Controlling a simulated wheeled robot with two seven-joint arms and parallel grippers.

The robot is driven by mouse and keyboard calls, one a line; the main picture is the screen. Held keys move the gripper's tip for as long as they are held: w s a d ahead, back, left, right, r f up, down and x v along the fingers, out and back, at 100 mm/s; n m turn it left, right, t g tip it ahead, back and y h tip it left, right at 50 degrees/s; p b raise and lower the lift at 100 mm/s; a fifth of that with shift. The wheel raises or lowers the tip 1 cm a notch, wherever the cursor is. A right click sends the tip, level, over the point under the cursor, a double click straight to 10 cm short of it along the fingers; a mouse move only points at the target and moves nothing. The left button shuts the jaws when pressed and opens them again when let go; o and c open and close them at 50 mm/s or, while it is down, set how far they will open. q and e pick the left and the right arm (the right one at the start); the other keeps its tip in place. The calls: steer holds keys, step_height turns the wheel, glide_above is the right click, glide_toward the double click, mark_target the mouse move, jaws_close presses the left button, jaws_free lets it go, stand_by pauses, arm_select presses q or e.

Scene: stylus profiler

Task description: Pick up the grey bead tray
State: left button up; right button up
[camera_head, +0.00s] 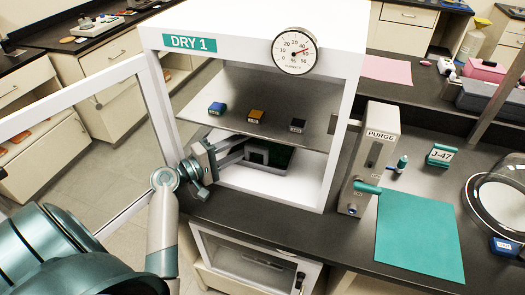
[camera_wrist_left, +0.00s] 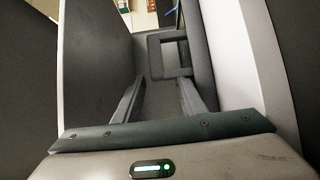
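In the left wrist view the two fingers (camera_wrist_left: 160,85) are apart, with the loop just beyond the tips. I cannot tell whether they touch it. My right gripper is out of view.
The shelf (camera_head: 275,90) above my left gripper holds a blue (camera_head: 217,108), an orange (camera_head: 256,116) and a black block (camera_head: 297,125). The open door frame (camera_head: 60,95) stands at left. A purge unit (camera_head: 370,160) and a bare teal mat (camera_head: 420,235) are at right.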

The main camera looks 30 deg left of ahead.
mark_target(258, 140)
arm_select(q)
steer(key=shift+w+d+r+p, duration=0.2)
steer(key=shift+w+d+p, duration=0.05)
steer(key=shift+w+p, duration=0.25)
steer(key=p+x, duration=0.1)
steer(key=x, duration=0.2)
steer(key=shift+s+d+p, duration=0.15)
steer(key=shift+d+p, duration=0.05)
steer(key=shift+p, duration=0.15)
steer(key=shift+w+d+f, duration=0.2)
steer(key=shift+w, duration=0.35)
jaws_close()
stand_by(0.8)
